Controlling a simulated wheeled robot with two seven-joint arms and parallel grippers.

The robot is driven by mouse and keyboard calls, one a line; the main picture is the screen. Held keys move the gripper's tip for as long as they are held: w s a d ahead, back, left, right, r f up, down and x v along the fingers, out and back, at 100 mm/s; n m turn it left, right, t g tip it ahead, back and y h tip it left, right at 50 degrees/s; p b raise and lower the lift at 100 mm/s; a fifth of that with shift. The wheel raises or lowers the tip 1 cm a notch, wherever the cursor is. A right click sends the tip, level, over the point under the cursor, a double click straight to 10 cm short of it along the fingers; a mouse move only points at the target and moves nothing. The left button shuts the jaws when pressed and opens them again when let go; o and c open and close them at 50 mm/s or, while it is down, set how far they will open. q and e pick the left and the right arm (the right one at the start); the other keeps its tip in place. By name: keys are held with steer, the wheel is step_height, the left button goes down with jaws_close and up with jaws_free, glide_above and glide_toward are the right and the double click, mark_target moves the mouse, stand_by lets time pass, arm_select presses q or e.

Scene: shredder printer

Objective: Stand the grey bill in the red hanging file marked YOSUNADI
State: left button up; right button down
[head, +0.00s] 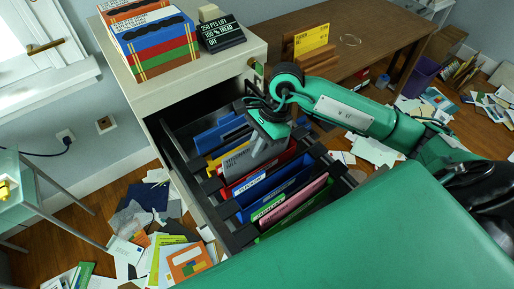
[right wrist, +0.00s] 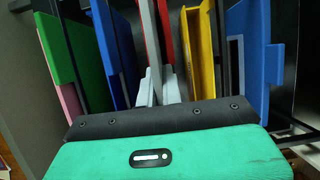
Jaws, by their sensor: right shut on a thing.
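The grey bill (head: 238,164) is upright in the open drawer, its lower part hidden. My right gripper (head: 268,148) is shut on its upper edge, coming down from above. In the right wrist view the fingers (right wrist: 157,88) close on the thin grey bill (right wrist: 151,38). The red hanging file (head: 287,160) is right at the bill, and red edges (right wrist: 165,35) show close beside it in the right wrist view. I cannot tell whether the bill's lower edge is inside the red file. The lettering on the file tabs is too small to read surely. My left gripper is not in view.
The open drawer (head: 178,167) also holds blue (head: 215,137), yellow (head: 213,161) and green (head: 262,210) files and a pink sheet (head: 303,200). Boxes (head: 155,50) stand on the cabinet top. Loose papers litter the floor. A wooden desk (head: 375,35) stands behind.

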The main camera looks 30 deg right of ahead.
step_height(320, 180, down, 3)
steer(key=shift+r+g, duration=0.1)
steer(key=shift+g, duration=0.2)
steer(key=shift+w, duration=0.15)
steer(key=c, duration=1.6)
jaws_free()
steer(key=shift+s+r, duration=0.25)
steer(key=shift+r, duration=0.05)
steer(key=shift+o, duration=0.5)
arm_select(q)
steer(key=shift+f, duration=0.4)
arm_select(e)
steer(key=shift+w, duration=0.15)
